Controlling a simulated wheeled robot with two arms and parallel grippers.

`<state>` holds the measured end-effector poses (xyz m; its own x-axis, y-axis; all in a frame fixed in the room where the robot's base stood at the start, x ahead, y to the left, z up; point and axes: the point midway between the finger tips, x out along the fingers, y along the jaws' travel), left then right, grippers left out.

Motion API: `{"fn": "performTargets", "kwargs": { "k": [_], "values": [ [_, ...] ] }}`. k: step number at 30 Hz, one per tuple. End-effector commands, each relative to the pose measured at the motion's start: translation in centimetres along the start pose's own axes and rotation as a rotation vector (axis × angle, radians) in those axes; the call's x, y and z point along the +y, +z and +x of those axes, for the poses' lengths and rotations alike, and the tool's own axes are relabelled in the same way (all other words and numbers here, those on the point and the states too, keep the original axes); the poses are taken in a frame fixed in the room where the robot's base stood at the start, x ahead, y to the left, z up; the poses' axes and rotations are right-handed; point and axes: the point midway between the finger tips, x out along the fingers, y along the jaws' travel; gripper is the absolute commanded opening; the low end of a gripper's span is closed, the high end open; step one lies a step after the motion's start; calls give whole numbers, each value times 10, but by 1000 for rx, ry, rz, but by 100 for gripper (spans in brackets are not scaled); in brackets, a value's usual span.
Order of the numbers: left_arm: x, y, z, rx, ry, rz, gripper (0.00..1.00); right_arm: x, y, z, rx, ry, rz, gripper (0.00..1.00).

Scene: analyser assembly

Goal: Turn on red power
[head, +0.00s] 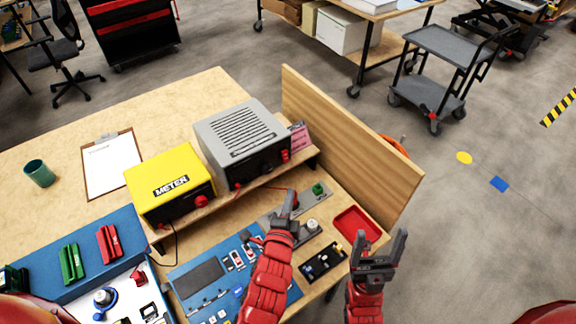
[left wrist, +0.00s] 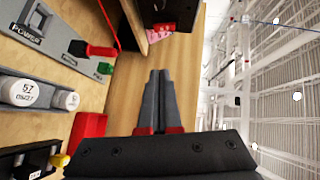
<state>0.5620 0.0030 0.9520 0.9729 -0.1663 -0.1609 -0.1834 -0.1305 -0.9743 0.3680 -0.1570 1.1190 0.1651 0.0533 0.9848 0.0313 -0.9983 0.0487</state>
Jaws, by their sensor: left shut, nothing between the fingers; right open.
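The grey power module (head: 312,199) lies on the bench below the shelf, with a green terminal (head: 318,188) at its right end. In the left wrist view the power module (left wrist: 52,42) is labelled POWER, with a dark slot or switch beside the label, partly cut off by the frame. A red plug (left wrist: 98,50) with a red wire sits beside its green terminal (left wrist: 105,68). My left gripper (head: 289,194) is shut and empty, over the module in the head view; its fingers (left wrist: 158,85) point past the terminals. My right gripper (head: 388,247) is open and empty, right of the red tray.
A yellow meter (head: 170,182) and a grey box (head: 240,140) stand on the shelf. A red tray (head: 357,226) and a black tray (head: 323,262) lie near my arms. A wooden panel (head: 350,140) bounds the bench's right side.

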Motion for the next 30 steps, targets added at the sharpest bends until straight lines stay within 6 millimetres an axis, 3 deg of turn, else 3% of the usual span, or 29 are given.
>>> {"fn": "performTargets", "kwargs": {
  "k": [7,22,30],
  "values": [
    [-4,0,18,-1,-4,-1,0,0,-2,8,0,0,0,76],
    [-3,1,101,-2,0,-2,0,2,-6,34,0,0,0,76],
    [-2,22,123,0,0,-1,0,2,-9,51,0,0,0,76]
  ]
}}
